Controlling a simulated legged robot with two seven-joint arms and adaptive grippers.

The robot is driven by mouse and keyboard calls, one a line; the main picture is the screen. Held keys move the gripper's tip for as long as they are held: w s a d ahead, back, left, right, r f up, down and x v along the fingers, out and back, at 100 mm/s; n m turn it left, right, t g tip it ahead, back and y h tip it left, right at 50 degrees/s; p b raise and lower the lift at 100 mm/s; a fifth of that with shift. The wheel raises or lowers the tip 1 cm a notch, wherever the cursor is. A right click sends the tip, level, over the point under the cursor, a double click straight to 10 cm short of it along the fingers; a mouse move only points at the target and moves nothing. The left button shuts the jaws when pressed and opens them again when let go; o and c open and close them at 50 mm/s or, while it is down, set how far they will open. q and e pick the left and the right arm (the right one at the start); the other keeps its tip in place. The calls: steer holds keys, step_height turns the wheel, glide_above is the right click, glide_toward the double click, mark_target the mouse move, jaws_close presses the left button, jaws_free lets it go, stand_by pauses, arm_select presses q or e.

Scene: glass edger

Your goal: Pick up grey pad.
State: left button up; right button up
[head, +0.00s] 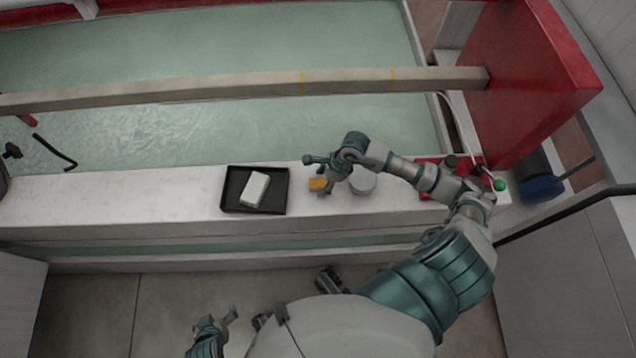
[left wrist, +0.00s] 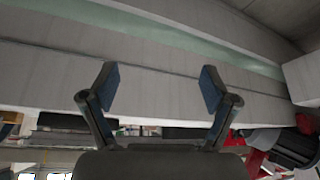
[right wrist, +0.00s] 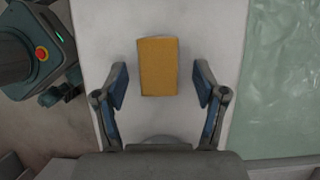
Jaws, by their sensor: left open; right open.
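A round grey disc (head: 363,183), the likeliest grey pad, lies on the white ledge (head: 120,203) just right of my right gripper (head: 319,173). Part of a round grey thing (right wrist: 167,140) also shows at the bottom of the right wrist view. My right gripper is open above an orange block (head: 318,184); in the right wrist view the block (right wrist: 158,66) appears between its fingers, with gaps both sides. My left gripper (head: 222,323) is open and empty, low in front of the ledge. In its wrist view the fingers (left wrist: 159,88) are apart.
A black tray (head: 232,205) holding a pale block (head: 254,189) sits left of the orange block. A red thing lies under my right forearm, near a green knob (head: 499,185). A long beam (head: 200,91) crosses above the greenish surface. The ledge left of the tray is clear.

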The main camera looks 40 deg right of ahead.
mark_target(318, 185)
steer(key=shift+r, duration=0.1)
steer(key=c, duration=0.9)
steer(key=shift+c, duration=0.2)
steer(key=shift+r, duration=0.45)
steer(key=r, duration=0.1)
steer(key=s+r+p, duration=0.1)
steer(key=shift+r, duration=0.4)
steer(key=s, duration=0.2)
steer(key=s+a, duration=0.1)
steer(key=s, duration=0.2)
steer(key=s+a, duration=0.1)
steer(key=s, duration=0.1)
steer(key=shift+s+r, duration=0.25)
steer(key=shift+r, duration=0.1)
arm_select(q)
steer(key=s+a+f+g+p, duration=0.1)
steer(key=s+f+g, duration=0.1)
steer(key=s, duration=0.3)
steer(key=shift+s+a+g+y, duration=0.2)
steer(key=shift+a+g+y, duration=0.2)
steer(key=shift+g, duration=0.2)
arm_select(e)
steer(key=s+a, duration=0.2)
steer(key=s, duration=0.5)
steer(key=shift+r, duration=0.3)
